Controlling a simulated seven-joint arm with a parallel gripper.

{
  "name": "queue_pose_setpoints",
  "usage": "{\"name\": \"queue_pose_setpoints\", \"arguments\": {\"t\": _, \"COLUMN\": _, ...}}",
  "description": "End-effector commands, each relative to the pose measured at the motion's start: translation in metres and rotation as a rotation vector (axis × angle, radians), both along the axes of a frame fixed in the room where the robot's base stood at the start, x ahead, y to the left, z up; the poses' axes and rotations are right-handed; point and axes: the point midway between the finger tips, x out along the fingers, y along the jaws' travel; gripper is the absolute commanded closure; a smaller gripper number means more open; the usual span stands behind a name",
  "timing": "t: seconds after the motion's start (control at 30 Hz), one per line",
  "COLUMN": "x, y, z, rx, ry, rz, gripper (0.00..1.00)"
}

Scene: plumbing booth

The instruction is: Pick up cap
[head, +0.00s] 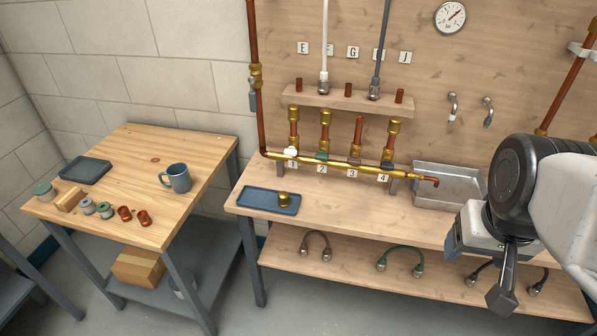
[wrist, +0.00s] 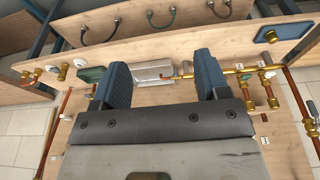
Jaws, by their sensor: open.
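A small brass cap (head: 284,199) sits on the blue tray (head: 256,203) at the left end of the workbench. In the wrist view the cap (wrist: 270,36) and the tray (wrist: 291,32) show at the top right, upside down. My gripper (head: 478,272) is at the right of the head view, in front of the bench and far from the cap. Its two blue fingers stand wide apart in the wrist view (wrist: 163,68), with nothing held between them.
A brass and copper manifold (head: 340,165) with numbered upright stubs stands behind the tray; stub 3 is bare copper. A metal basin (head: 445,184) is to its right. A side table (head: 130,180) holds a mug (head: 177,178) and fittings. Hoses (head: 400,260) lie on the lower shelf.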

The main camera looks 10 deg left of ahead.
Motion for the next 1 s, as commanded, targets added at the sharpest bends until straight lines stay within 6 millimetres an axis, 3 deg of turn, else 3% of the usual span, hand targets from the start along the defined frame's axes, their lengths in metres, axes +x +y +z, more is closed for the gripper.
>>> {"name": "queue_pose_setpoints", "arguments": {"t": 0.17, "x": 0.018, "y": 0.008, "z": 0.001, "rx": -0.010, "ry": 0.012, "rz": 0.069, "gripper": 0.32}}
{"name": "queue_pose_setpoints", "arguments": {"t": 0.47, "x": 0.076, "y": 0.036, "z": 0.002, "rx": -0.042, "ry": 0.041, "rz": 0.295, "gripper": 0.32}}
{"name": "queue_pose_setpoints", "arguments": {"t": 1.0, "x": 0.185, "y": 0.119, "z": -0.024, "rx": -0.103, "ry": 0.091, "rz": 0.757, "gripper": 0.32}}
